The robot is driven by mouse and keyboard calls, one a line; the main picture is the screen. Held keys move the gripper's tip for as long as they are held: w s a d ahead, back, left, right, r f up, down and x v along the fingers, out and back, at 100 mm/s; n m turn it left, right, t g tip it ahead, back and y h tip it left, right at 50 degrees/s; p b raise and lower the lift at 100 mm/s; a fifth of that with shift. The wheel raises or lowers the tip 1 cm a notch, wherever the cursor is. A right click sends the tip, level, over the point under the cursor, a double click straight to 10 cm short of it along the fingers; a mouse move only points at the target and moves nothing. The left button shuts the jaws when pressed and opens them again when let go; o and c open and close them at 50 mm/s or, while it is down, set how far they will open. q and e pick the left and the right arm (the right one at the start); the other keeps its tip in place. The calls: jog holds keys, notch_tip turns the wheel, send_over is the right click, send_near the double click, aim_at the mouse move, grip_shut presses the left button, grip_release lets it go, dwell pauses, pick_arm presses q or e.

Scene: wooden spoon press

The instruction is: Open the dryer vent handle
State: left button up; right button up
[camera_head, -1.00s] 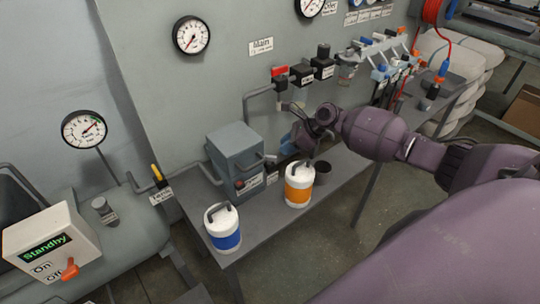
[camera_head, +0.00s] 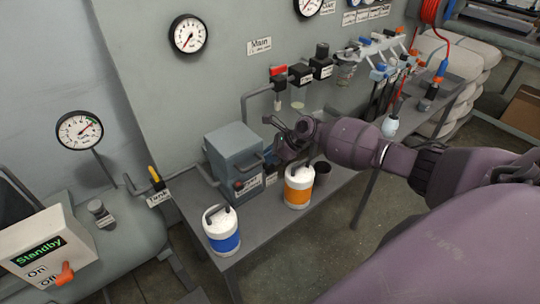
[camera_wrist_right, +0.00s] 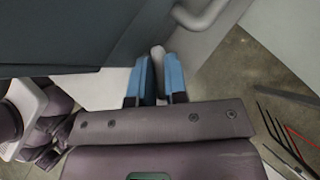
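The dryer appears to be the blue-grey box (camera_head: 235,150) on the bench, with a bar handle on its right side; its small labels are too blurred to read fully. A small dark and red part (camera_head: 239,184) sits low on its front. I cannot tell which part is the vent handle. My right gripper (camera_head: 272,135) is just right of the box, partly hidden by its own wrist. In the wrist view its blue fingertips (camera_wrist_right: 158,78) are close together beside a dark box surface. A pale rod-like shape shows in the narrow gap; contact is unclear. My left gripper is out of view.
An orange-banded canister (camera_head: 299,186) stands below my right wrist, and a blue-banded canister (camera_head: 222,231) stands at the bench's front left. Valves and filters (camera_head: 300,75) line the wall above. The grey bench (camera_head: 265,226) has clear front space.

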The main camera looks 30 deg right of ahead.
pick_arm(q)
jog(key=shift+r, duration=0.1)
pick_arm(e)
grip_shut()
